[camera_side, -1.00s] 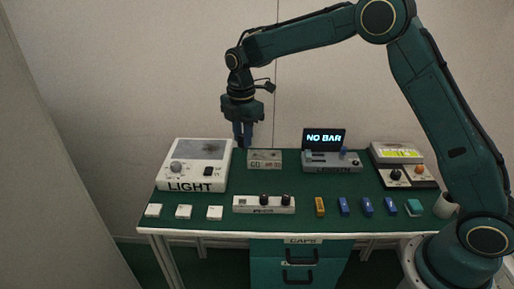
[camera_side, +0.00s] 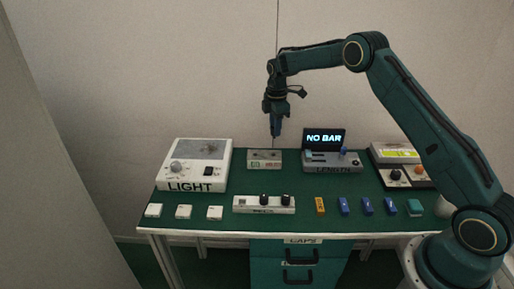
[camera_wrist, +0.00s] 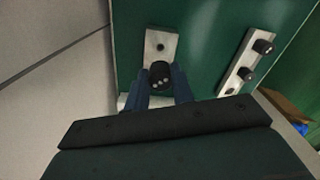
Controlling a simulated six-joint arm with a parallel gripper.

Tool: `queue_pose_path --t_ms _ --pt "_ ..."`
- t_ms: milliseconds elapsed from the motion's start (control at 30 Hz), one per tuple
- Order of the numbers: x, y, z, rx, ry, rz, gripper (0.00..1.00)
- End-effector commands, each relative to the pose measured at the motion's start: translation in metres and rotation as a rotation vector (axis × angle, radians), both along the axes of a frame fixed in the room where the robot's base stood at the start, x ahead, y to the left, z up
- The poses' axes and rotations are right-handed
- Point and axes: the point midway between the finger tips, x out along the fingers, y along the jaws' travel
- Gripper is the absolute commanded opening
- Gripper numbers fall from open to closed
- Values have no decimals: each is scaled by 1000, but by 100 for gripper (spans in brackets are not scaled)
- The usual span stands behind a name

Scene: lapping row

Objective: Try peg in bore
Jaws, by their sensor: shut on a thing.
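My gripper (camera_side: 276,131) hangs above the back of the bench, over the right part of a small pale block (camera_side: 264,159). In the wrist view its two blue fingers (camera_wrist: 163,88) are shut on a black-headed peg (camera_wrist: 160,73) with pale dots on its head. The peg's lower end is hard to make out in the side view. The pale block also shows in the wrist view (camera_wrist: 161,36), with a dark round bore on the face beyond the peg. The peg appears apart from the block, above it. The fingers and peg hide part of the block.
A white rack (camera_side: 245,205) at the front holds two black-headed pieces. A LIGHT box (camera_side: 177,178) stands left, a LENGTH device (camera_side: 325,163) with a NO BAR screen (camera_side: 323,138) right. Several small blue pieces and one orange piece (camera_side: 320,206) lie front right.

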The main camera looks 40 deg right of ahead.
Motion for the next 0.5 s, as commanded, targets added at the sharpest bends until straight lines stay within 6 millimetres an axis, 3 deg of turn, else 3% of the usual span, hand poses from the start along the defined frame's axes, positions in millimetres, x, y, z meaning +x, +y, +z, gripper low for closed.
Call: queue_pose_path --t_ms 500 --pt "0 0 -5 0 1 1 2"
